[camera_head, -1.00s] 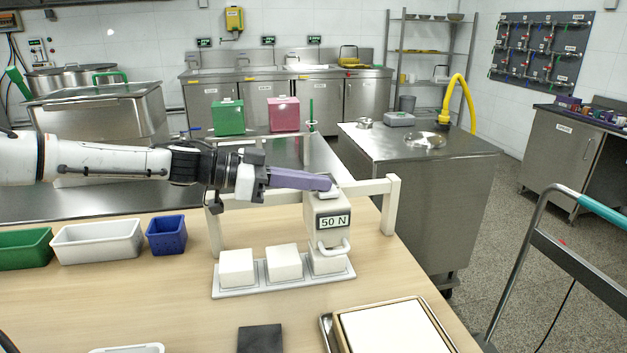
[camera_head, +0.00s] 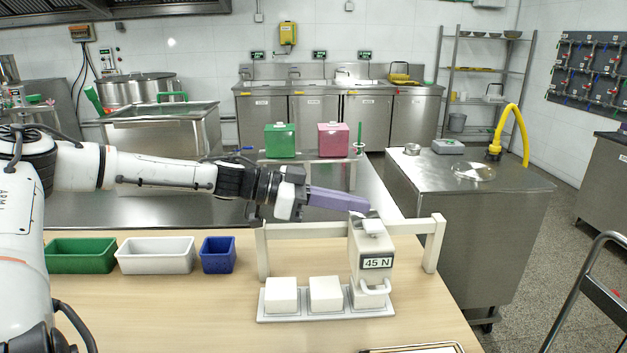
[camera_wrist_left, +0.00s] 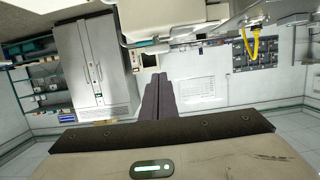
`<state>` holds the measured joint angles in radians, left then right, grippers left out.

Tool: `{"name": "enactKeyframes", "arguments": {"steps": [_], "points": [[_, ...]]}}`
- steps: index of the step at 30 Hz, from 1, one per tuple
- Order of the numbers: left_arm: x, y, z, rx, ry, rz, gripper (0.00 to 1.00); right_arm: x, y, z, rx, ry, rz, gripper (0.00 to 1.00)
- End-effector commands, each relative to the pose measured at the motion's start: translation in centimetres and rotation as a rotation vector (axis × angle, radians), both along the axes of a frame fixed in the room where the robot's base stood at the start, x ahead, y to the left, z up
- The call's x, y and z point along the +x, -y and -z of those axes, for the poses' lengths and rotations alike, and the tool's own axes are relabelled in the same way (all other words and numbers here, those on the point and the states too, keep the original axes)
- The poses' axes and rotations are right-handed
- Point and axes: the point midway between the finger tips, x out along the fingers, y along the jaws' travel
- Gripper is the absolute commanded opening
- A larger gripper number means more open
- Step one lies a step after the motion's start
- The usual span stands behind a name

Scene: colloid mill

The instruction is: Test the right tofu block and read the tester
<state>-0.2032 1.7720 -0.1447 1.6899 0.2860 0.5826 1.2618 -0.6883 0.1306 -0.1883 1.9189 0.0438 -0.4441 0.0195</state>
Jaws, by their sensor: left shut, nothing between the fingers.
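The tester (camera_head: 366,247) is a beige upright body in a white frame (camera_head: 263,258). Its display (camera_head: 377,263) reads 45 N. It stands over the right end of a light tray (camera_head: 325,318). The right tofu block there is largely hidden behind the tester's lower part and its white handle (camera_head: 374,287). Two white tofu blocks, left (camera_head: 282,296) and middle (camera_head: 325,294), sit uncovered. My left gripper (camera_head: 364,206) is shut and empty, its purple fingertips at the tester's top; I cannot tell whether they touch. The fingers also show in the wrist view (camera_wrist_left: 160,98). My right gripper is out of view.
Green (camera_head: 80,256), white (camera_head: 155,256) and blue (camera_head: 218,255) bins stand left of the tester on the wooden table. The table in front is mostly clear. A tray edge (camera_head: 412,349) shows at the bottom. A steel cabinet (camera_head: 480,220) stands at the right.

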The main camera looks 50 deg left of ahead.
Motion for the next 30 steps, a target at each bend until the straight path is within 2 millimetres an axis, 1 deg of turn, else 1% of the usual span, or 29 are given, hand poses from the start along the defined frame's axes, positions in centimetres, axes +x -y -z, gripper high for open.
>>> {"name": "enactKeyframes", "arguments": {"steps": [1, 11, 13, 21, 25, 30], "points": [[-0.3, -0.2, -0.8, -0.003, 0.005, 0.0, 0.0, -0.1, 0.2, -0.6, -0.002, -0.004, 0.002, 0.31], [-2.4, -2.0, -1.4, -0.001, 0.006, 0.002, 0.0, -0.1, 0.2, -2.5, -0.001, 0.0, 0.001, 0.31], [-3.2, -2.6, -1.2, 0.003, 0.001, 0.004, 0.0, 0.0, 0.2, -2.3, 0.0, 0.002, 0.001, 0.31], [-5.5, -4.6, -1.9, 0.0, 0.002, 0.002, 0.0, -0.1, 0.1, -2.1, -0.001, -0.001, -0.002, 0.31], [-6.0, -4.9, -2.0, -0.001, 0.002, 0.001, 0.0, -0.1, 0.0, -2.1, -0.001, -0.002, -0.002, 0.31], [-6.1, -5.0, -2.0, -0.002, 0.003, 0.002, 0.0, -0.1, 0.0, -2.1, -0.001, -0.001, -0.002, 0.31]]}}
